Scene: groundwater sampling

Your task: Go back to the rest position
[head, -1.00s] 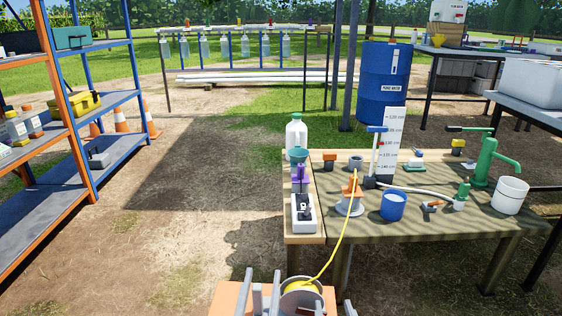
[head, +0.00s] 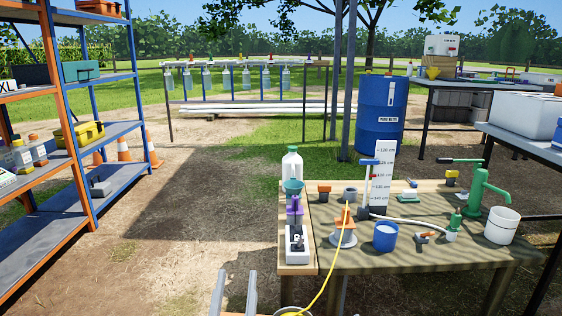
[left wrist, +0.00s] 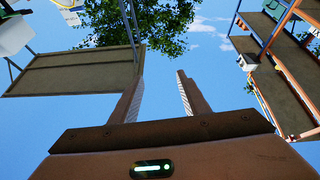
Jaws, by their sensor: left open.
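My left gripper (head: 235,274) shows at the bottom edge of the head view, its two grey fingers pointing up and apart. It is in front of and left of the wooden workbench (head: 420,262), clear of it. In the left wrist view the left gripper (left wrist: 160,72) has its fingers apart with only sky and some tree leaves behind them, so it is empty. My right gripper is not in view.
The bench carries a white jug (head: 292,164), a blue cup (head: 386,236), a green hand pump (head: 488,188) and a white bucket (head: 502,226). A yellow line (head: 328,272) runs down off its front. A blue-and-orange shelf (head: 100,129) stands left. The ground between is clear.

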